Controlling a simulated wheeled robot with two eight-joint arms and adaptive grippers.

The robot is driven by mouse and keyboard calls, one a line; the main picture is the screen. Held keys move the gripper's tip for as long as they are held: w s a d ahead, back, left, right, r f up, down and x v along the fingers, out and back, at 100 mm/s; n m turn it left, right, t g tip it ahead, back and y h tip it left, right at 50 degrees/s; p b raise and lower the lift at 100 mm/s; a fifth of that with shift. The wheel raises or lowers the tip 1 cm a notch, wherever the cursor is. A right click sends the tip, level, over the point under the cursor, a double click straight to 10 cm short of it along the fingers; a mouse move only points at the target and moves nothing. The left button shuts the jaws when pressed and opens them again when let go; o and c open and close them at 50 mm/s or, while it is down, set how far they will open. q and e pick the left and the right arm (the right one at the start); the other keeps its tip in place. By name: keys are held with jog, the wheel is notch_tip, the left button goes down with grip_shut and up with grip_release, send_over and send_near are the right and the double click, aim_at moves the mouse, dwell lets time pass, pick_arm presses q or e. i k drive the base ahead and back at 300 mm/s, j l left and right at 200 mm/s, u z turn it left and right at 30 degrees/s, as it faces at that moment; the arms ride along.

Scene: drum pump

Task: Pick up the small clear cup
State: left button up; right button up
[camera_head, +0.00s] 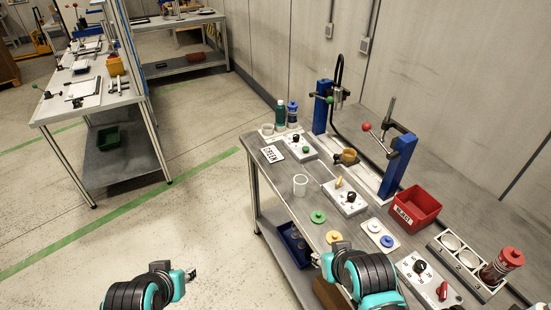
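The small clear cup (300,185) stands upright on the left part of the grey workbench (270,185), below the white "GREEN" card. It looks whitish and see-through, and nothing touches it. My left gripper (191,274) is in front of the bench and to its left, over the floor, well away from the cup. My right gripper (317,259) is low in the picture at the bench's front edge, nearer the cup but apart from it. Both grippers show only as small dark tips, so their opening is unclear. I see nothing held in either.
Control boxes (345,198), coloured discs (318,216) and a white "GREEN" card (273,154) surround the cup. A green bottle (280,114) and a blue one (293,113) stand behind. Blue-posted stands (400,160) and a red bin (415,208) are farther right.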

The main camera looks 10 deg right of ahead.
aim_at(301, 181)
jog(key=i+j+z, duration=0.4)
jog(key=i+j, duration=0.2)
jog(key=i+j+z, duration=0.35)
jog(key=i+j, duration=0.35)
jog(key=j, duration=0.15)
jog(key=z, duration=1.55)
